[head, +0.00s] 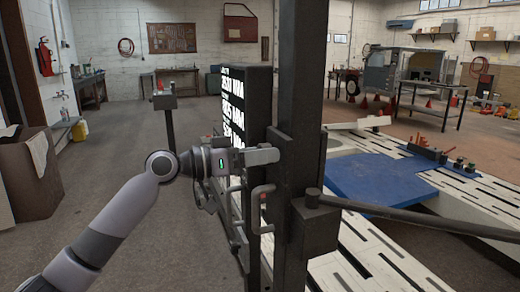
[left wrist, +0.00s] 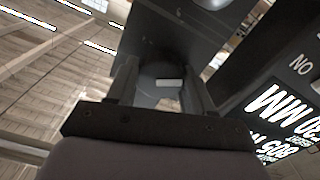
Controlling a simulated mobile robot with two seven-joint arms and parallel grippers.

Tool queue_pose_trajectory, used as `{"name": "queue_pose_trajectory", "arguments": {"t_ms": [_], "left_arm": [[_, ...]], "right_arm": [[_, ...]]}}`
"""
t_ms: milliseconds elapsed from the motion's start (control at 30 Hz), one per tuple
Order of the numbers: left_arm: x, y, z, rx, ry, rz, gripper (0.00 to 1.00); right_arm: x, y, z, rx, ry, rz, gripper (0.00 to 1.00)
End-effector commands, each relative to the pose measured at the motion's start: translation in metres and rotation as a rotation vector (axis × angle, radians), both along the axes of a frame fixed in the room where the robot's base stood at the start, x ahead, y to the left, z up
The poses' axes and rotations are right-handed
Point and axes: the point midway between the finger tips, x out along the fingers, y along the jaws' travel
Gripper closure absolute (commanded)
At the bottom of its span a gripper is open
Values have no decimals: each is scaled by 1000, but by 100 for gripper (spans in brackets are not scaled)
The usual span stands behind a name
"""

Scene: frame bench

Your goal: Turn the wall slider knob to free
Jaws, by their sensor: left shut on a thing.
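My left gripper (head: 264,156) reaches in from the left, at the dark upright post (head: 301,95). In the left wrist view the two fingers (left wrist: 162,88) stand on either side of a dark rounded knob (left wrist: 158,71) with a pale bar mark, and are shut on it. The knob sits on a dark housing (left wrist: 165,35). In the head view I cannot make out the knob behind the fingers and post. Its setting cannot be read. My right gripper is in neither view.
A black display panel (head: 232,108) with white figures stands close behind my left gripper; it also shows in the left wrist view (left wrist: 288,115). A bent handle (head: 262,208) is below the gripper. A blue platform (head: 382,178) lies right of the post.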

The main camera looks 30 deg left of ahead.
Motion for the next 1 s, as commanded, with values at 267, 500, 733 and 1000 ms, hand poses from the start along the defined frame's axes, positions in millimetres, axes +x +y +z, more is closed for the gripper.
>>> {"name": "queue_pose_trajectory", "arguments": {"t_ms": [267, 500, 733, 1000], "left_arm": [[1, 1, 4, -198, 174, 2, 79], [1, 1, 3, -369, 327, 1, 79], [1, 1, 2, -529, 469, 1, 79], [1, 2, 1, -690, 609, 2, 79]], "right_arm": [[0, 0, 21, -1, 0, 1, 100], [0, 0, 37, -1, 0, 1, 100], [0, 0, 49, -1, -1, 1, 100], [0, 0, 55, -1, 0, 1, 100]]}}
